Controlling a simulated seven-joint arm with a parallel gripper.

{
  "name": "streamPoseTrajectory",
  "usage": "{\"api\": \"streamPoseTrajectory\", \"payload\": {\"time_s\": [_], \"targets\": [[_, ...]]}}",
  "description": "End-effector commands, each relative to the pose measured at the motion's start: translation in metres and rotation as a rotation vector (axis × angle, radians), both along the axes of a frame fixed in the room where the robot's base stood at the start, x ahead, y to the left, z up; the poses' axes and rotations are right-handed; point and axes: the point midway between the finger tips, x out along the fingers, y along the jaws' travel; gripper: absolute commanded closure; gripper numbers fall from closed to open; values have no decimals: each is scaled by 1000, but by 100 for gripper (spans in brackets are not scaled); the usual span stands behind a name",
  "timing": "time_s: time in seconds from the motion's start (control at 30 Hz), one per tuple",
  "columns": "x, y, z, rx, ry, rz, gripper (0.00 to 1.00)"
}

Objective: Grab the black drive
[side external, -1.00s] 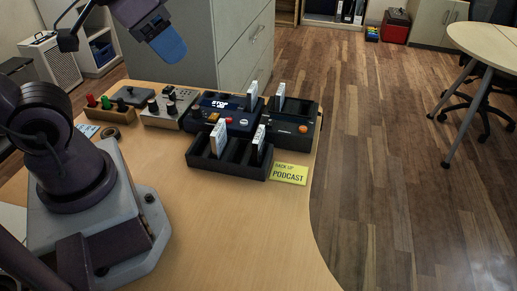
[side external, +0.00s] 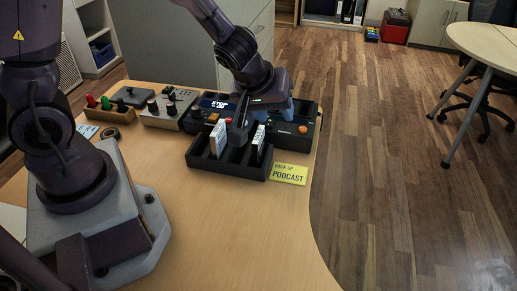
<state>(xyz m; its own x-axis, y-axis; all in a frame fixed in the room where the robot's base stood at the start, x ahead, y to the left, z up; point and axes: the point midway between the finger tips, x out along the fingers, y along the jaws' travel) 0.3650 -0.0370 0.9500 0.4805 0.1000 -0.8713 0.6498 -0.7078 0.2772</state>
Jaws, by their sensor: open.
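A black slotted rack (side external: 226,168) sits on the desk. One upright drive with a white label (side external: 218,141) stands in its left part. Another upright drive, white-labelled with a dark side (side external: 258,146), stands in its right part. I cannot tell for sure which one is the black drive. My gripper (side external: 259,118) is open and pointed down over the back of the rack and the front of the dark dock units. One dark finger shows between the two rack drives. The other fingertip is hard to make out. No drive is visibly held.
Dark dock units (side external: 291,129) with buttons and a lit screen stand behind the rack, partly hidden by my arm. A yellow "BACK UP PODCAST" note (side external: 289,174) lies right of the rack. A grey control box (side external: 168,110) and tape roll (side external: 111,133) are left. The front desk is clear.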

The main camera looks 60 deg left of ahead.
Motion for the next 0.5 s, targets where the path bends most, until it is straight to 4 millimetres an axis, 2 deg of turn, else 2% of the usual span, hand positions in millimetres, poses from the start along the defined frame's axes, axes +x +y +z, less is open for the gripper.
{"api": "streamPoseTrajectory", "payload": {"time_s": [0.1,0.23,0.37,0.5], "targets": [[-15,15,-6,89,108,75,54],[-29,27,-7,169,196,75,54],[-28,31,-15,196,212,41,54],[-21,38,-38,196,214,37,54]]}}
